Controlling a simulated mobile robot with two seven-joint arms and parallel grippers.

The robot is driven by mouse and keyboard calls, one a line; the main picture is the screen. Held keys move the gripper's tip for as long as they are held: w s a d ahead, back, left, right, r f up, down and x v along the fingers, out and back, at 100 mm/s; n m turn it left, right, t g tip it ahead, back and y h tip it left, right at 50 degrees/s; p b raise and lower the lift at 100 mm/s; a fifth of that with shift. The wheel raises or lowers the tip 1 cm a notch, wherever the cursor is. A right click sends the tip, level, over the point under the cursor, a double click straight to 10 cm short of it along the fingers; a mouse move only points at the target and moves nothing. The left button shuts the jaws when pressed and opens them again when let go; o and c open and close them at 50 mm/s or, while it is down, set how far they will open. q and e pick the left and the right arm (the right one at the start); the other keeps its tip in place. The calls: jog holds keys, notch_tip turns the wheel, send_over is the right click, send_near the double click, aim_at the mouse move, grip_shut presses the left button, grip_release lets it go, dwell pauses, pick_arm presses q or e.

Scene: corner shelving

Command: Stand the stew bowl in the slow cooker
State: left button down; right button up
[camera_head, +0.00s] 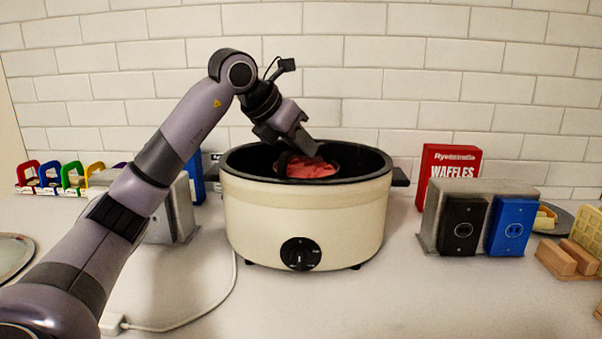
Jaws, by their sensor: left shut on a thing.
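The slow cooker (305,222) is a cream oval pot with a black rim and a black front dial. It stands in the middle of the counter with its top open. The stew bowl (311,168) shows as reddish contents with a dark edge inside the cooker's opening, towards the back. My left gripper (301,150) reaches down from above and is shut on the bowl's rim. The cooker's front wall hides the bowl's lower part, so I cannot tell whether it touches the cooker's floor. My right gripper is not in view.
A red waffles box (447,165) and a grey holder with black and blue panels (463,225) stand to the right. Coloured-handled items (62,178) are at the back left. A white cable (190,319) lies on the counter.

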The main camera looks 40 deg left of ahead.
aim_at(305, 170)
pick_arm(q)
jog(key=shift+f+b, duration=0.6)
jog(key=shift+f, duration=1.55)
jog(key=shift+f, duration=0.2)
jog(key=c, duration=1.1)
grip_release()
jog(key=shift+o, duration=0.2)
jog(key=shift+s+r, duration=0.2)
jog(key=shift+r, duration=0.15)
jog(key=v, duration=1.1)
jog(key=shift+s+p, duration=0.2)
jog(key=shift+p, duration=0.25)
